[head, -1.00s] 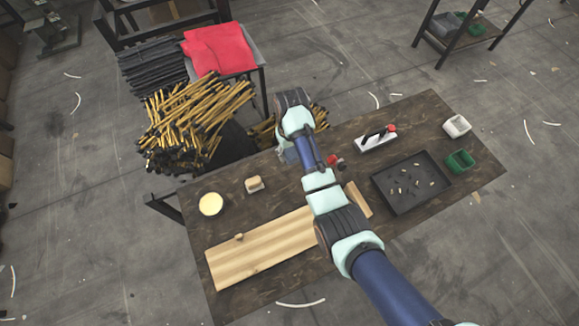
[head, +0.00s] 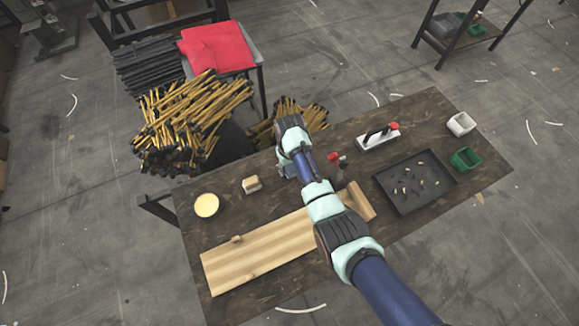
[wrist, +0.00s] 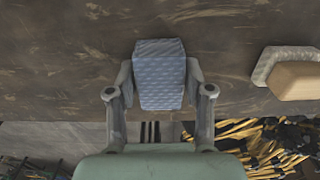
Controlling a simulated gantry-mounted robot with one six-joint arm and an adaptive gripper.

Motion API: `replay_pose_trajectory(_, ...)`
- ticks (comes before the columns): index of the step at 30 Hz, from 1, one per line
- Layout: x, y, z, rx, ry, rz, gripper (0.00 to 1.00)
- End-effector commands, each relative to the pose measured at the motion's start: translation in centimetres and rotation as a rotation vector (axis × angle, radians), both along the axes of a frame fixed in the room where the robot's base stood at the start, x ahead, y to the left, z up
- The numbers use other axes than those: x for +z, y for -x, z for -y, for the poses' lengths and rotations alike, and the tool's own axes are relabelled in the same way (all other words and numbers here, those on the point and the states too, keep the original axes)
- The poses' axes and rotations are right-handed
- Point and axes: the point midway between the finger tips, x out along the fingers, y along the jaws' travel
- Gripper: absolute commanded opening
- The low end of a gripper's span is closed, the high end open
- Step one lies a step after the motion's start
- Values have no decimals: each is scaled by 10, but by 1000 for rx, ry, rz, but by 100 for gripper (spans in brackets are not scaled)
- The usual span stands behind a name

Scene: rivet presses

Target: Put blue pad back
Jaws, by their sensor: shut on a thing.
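The blue pad (wrist: 159,75), a small light-blue patterned block, is held between the two fingers of my gripper (wrist: 160,82) in the wrist view. It is over the dark wooden tabletop (wrist: 60,60); I cannot tell whether it touches the table. In the head view my gripper (head: 288,171) is at the table's far edge, mostly hidden under my arm, and the pad is not clear there.
A wooden block on a pale base (head: 251,184) is left of my gripper, near a round cream dish (head: 206,206). A light board (head: 255,253) lies in front. A black tray (head: 415,182), a white-based tool (head: 378,137) and a green bin (head: 466,159) are right.

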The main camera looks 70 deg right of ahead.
Motion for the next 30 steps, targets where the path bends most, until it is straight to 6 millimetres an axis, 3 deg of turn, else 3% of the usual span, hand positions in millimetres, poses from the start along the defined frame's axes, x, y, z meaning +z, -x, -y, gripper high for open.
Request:
replay_pose_trajectory(3,-4,0,0,0,-1,-1,18)
replay_pose_trajectory(4,-3,0,0,0,0,0,56)
replay_pose_trajectory(8,-3,0,0,0,-1,-1,76)
replay_pose_trajectory(19,5,0,0,0,1,1,76)
replay_pose_trajectory(30,93,0,0,0,1,1,76)
